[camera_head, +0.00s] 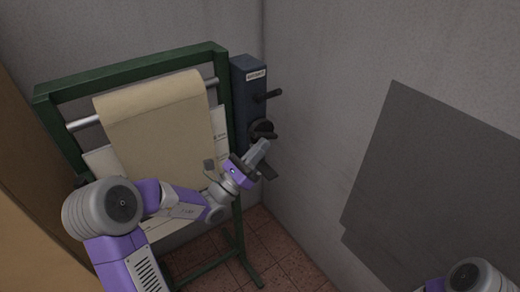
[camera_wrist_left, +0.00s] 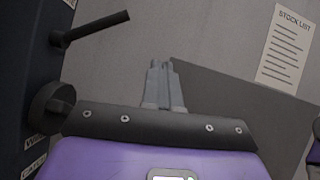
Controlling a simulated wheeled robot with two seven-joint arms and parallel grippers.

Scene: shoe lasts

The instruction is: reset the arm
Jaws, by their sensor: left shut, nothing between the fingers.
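My left arm reaches in from the lower left of the head view, across the front of a green frame. My left gripper (camera_head: 264,144) is at its end, in front of the lower part of a dark blue box with a label. In the left wrist view the two grey fingers (camera_wrist_left: 160,66) stand close together, shut and empty. They point past the box, toward a grey wall. Part of my right arm (camera_head: 470,275) shows at the bottom right corner of the head view; its gripper is out of view.
The blue box (camera_head: 247,72) carries a black lever (camera_head: 268,95) and a round black knob (camera_head: 261,128). The green frame (camera_head: 140,68) holds a hanging beige sheet (camera_head: 155,120). A dark grey panel (camera_head: 430,170) is on the right. A stock list (camera_wrist_left: 285,45) hangs on the wall.

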